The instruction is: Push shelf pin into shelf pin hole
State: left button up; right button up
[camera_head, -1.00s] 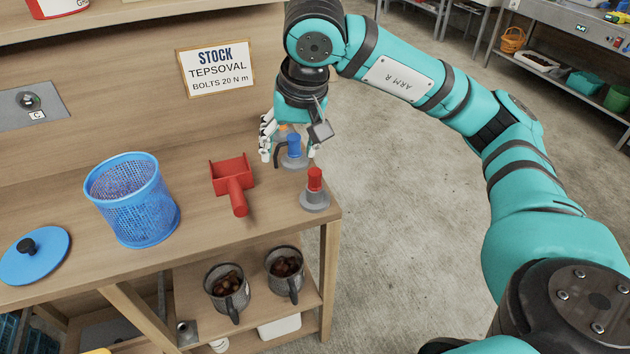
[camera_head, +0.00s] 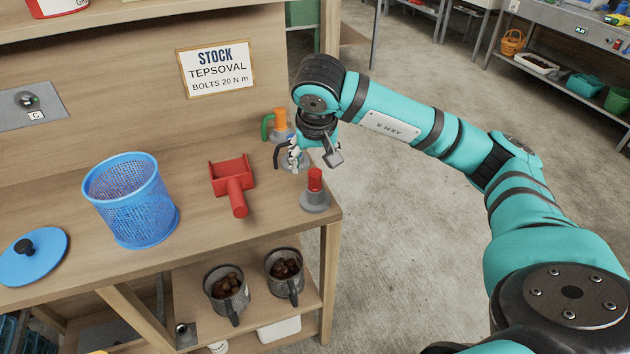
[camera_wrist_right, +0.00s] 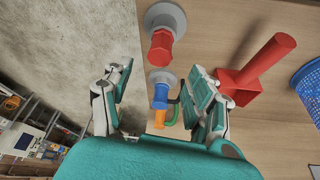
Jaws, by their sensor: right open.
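I cannot make out a shelf pin for certain. A small metal plate with a dark round spot (camera_head: 181,328) is on the front of the lower shelf; I cannot tell whether it is the pin or its hole. My right gripper (camera_head: 306,162) is open and empty above the bench's right end, beside a red-topped piece (camera_head: 315,181) on a grey round base. In the right wrist view its spread fingers (camera_wrist_right: 160,92) stand either side of a line of view to a blue-topped piece (camera_wrist_right: 160,96). My left gripper is not in view.
An orange-topped piece (camera_head: 281,120) with a green handle stands behind the gripper. A red scoop (camera_head: 232,178), a blue mesh basket (camera_head: 130,205) and a blue lid (camera_head: 33,257) are on the bench. Two mugs of chestnuts (camera_head: 226,305) stand below. Open floor lies right.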

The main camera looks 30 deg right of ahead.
aim_at(315, 172)
jog(key=f, duration=0.3)
jog(key=f+p, duration=0.1)
jog(key=shift+w+d+f, duration=0.15)
jog(key=shift+w+d, duration=0.05)
jog(key=shift+d, duration=0.15)
jog(key=shift+w+f, duration=0.2)
jog(key=shift+f, duration=0.25)
grip_shut()
jog(key=shift+r, duration=0.1)
notch_tip(315, 172, up, 10)
jog(key=shift+b, duration=0.5)
